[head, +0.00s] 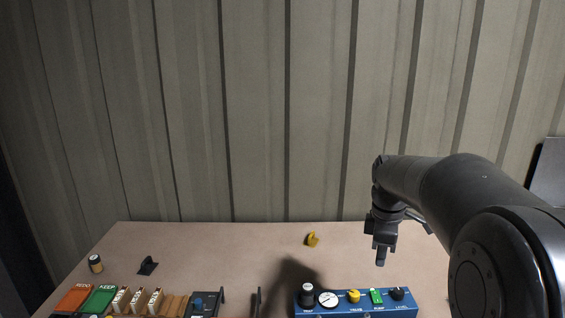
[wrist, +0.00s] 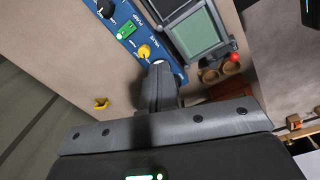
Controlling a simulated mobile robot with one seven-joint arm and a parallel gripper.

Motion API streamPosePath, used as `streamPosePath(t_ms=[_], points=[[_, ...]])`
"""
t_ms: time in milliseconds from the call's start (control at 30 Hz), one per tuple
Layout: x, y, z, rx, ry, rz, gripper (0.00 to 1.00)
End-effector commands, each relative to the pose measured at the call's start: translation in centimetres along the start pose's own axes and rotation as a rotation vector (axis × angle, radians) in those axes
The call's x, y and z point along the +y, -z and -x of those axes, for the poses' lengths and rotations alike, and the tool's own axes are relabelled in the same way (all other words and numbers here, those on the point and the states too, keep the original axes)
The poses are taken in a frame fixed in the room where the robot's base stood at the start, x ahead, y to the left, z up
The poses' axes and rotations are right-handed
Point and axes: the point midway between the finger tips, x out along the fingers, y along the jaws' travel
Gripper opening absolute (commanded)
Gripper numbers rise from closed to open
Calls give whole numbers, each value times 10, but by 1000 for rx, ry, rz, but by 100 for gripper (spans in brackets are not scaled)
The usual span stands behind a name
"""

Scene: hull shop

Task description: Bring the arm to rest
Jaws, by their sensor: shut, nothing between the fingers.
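My gripper (head: 381,262) is shut and empty. In the head view it points down above the table (head: 210,245), behind the right part of the blue control panel (head: 330,311). In the wrist view the shut fingers (wrist: 159,75) show in front of the panel (wrist: 122,22), overlapping its lower end. My arm reaches in from the right of the head view, bent at the wrist. The panel bears dark knobs, a white dial, a yellow knob (head: 353,296) and a green switch (head: 376,296).
A yellow piece (head: 312,239) lies alone near the table's back. At left are a small jar (head: 96,263), a black piece (head: 147,265), an orange tray (head: 74,298) and a green tray (head: 101,299). A ribbed wall (head: 260,110) stands behind. The back middle table is mostly clear.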

Motion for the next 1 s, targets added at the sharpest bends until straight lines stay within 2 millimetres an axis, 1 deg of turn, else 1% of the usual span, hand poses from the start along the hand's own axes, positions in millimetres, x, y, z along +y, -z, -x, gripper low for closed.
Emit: streamPosePath(t_ms=[33,200,300,433,567,700,800,900,1000], points=[[-15,2,9,6,-27,-54,0],[-62,6,26,43,-102,-275,0],[-90,6,33,77,-141,-406,0],[-126,6,37,132,-184,-574,0],[-161,4,36,198,-217,-740,0],[-195,0,30,281,-238,-914,0],[-215,-3,24,334,-242,-1021,0],[-229,-4,18,377,-240,-1101,0],[-236,-6,14,405,-238,-1152,0]])
